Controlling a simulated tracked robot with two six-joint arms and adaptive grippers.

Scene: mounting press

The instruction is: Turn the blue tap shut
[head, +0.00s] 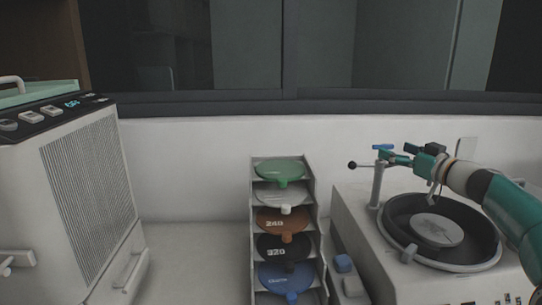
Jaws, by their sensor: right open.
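The blue tap (382,147) is a small flat blue lever on top of a grey upright post (377,186), at the back left of the round-bowl machine. My right gripper (398,158) reaches in from the right and is open. Its fingertips are close beside the post's top, just right of and slightly below the blue lever. I cannot tell whether they touch it. My left gripper is out of view.
Below my right arm is the machine's black round bowl with a grey disc (434,230). A black-knobbed rod (353,165) sticks out left of the post. A rack of coloured discs (282,222) stands in the middle, and a large grey vented unit (80,190) at the left.

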